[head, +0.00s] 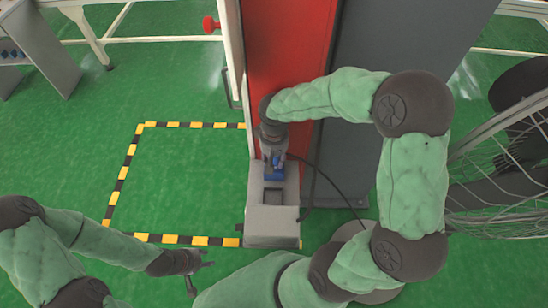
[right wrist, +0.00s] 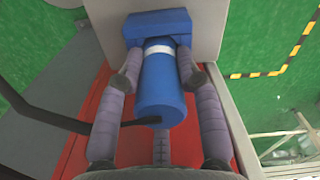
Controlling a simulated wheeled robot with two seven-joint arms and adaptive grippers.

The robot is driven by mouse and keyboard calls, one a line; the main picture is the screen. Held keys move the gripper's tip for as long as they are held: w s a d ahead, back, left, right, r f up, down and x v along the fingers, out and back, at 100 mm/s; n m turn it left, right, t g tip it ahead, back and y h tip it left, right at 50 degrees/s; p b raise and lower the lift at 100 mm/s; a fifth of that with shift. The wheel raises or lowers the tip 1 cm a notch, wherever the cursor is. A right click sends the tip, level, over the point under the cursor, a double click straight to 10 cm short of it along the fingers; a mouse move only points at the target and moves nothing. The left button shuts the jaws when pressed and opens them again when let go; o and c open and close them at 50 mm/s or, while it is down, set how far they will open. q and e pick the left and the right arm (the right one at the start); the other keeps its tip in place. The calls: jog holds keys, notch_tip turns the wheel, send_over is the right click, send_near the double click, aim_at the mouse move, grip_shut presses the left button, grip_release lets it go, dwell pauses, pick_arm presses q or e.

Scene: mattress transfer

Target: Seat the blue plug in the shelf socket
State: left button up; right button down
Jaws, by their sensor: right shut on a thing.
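The blue plug (right wrist: 160,85) is a cylinder with a white band near its far end. My right gripper (right wrist: 158,72) is shut around its sides, with one finger on each side. The plug's far end meets a blue socket block (right wrist: 156,26) on the grey shelf (right wrist: 200,22); how deep it sits I cannot tell. In the head view the plug (head: 278,162) shows small beneath my right gripper (head: 275,152), at the back of the shelf (head: 272,225). My left gripper (head: 202,278) is open and empty, to the left of the shelf and apart from it.
A black cable (head: 335,183) runs from the plug to the right. A red panel (head: 285,50) and a dark grey panel (head: 400,50) stand behind the shelf. A wire cage (head: 500,165) is at the right. Green floor inside a yellow-black border (head: 172,125) is clear.

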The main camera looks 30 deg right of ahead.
jog(key=shift+f, duration=0.2)
jog(key=c, duration=0.8)
grip_release()
jog(key=shift+o, duration=0.2)
notch_tip(320, 180, up, 12)
